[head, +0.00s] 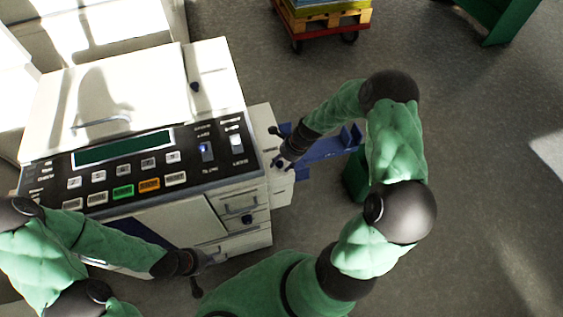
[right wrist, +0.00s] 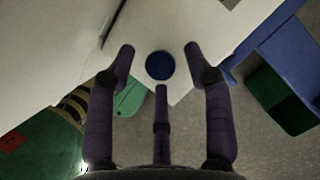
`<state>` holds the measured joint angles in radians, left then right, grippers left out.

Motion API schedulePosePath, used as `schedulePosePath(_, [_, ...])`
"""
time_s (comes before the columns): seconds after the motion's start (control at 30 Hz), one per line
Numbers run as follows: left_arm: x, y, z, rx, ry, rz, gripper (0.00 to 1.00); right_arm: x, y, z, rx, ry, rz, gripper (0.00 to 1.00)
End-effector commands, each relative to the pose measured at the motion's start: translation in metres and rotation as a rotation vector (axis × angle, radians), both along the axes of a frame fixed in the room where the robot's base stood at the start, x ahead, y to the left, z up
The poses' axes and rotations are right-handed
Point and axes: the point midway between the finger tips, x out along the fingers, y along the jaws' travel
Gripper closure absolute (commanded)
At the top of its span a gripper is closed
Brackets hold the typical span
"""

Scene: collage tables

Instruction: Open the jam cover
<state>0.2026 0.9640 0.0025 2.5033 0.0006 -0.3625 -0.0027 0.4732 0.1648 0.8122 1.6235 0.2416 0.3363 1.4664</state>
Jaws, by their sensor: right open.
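The white copier (head: 140,200) stands at the left of the head view. A pale side part (head: 260,115), probably the jam cover, sticks out on its right side. In the right wrist view a white panel (right wrist: 178,20) carries a round dark blue knob (right wrist: 160,66). My right gripper (head: 283,148) is at this side part. Its three fingers are open, and the right wrist view shows the fingertips (right wrist: 160,62) spread around the knob. I cannot tell whether they touch it. My left gripper (head: 200,275) hangs low before the copier's front, its fingers too small to read.
The control panel (head: 120,165) has several buttons. Drawers (head: 240,225) are on the copier's front. A blue shelf-like part (head: 330,148) lies right of my right gripper. A wheeled cart (head: 320,22) stands at the back. The floor (head: 490,140) at right is clear.

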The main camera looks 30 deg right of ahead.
Motion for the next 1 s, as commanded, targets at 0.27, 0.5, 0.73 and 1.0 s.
schedulePosePath(0.27, [0.0, 0.0, 0.0, 0.0, 0.0, 0.0, 1.0, 0.001, 0.0, -0.001, -0.001, -0.001, 0.001, 0.48])
schedulePosePath(0.5, [0.0, 0.0, 0.0, 0.0, 0.0, 0.0, 1.0, 0.001, 0.0, -0.001, -0.001, -0.001, 0.001, 1.0])
schedulePosePath(0.73, [0.0, 0.0, 0.002, 0.0, 0.0, 0.0, 1.0, 0.001, 0.0, 0.002, -0.001, -0.001, 0.001, 1.0])
schedulePosePath(1.0, [0.0, 0.0, 0.024, 0.0, 0.0, 0.0, 1.0, 0.005, -0.001, 0.025, -0.001, -0.002, 0.0, 1.0])
